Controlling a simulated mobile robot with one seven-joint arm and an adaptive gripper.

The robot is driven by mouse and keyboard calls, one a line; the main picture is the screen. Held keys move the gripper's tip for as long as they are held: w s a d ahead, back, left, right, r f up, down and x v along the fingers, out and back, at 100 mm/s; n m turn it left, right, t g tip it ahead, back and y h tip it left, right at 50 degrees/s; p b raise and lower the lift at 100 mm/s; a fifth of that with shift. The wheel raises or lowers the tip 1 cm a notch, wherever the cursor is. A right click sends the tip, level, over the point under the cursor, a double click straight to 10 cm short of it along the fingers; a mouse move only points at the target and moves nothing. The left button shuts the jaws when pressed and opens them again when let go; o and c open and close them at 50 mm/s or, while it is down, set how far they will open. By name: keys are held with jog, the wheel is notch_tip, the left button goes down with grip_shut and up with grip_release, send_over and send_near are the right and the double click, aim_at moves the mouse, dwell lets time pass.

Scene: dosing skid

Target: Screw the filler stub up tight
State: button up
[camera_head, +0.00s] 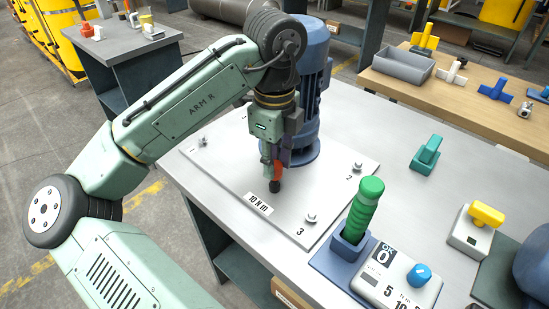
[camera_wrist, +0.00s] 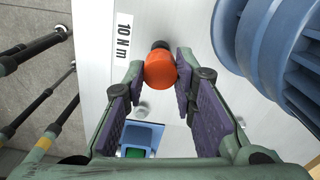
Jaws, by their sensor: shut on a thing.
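My gripper (camera_head: 270,160) points down over the metal plate (camera_head: 232,178), beside the blue ribbed motor (camera_head: 311,90). It is shut on an orange-red rounded piece with a black end (camera_head: 276,174), which looks like the filler stub. In the wrist view the orange piece (camera_wrist: 160,69) sits between the fingertips, and its black end (camera_wrist: 160,45) shows beyond it. The black end is close to the plate, near the "10 N m" label (camera_head: 259,203). I cannot tell whether it touches the plate or sits in a thread.
Bolts stand at plate corners, one by the "3" (camera_head: 311,218), one by the "2" (camera_head: 358,167). A green-handled tool (camera_head: 362,208) stands in a blue holder beside a grey box with dial (camera_head: 400,280). A teal valve handle (camera_head: 427,156) and a yellow-knobbed box (camera_head: 474,232) are further right.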

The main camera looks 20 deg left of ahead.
jog(key=shift+p, duration=0.45)
jog(key=shift+f+b, duration=0.6)
jog(key=shift+f, duration=0.5)
jog(key=o, duration=1)
notch_tip(320, 180, up, 12)
jog(key=shift+c, duration=0.3)
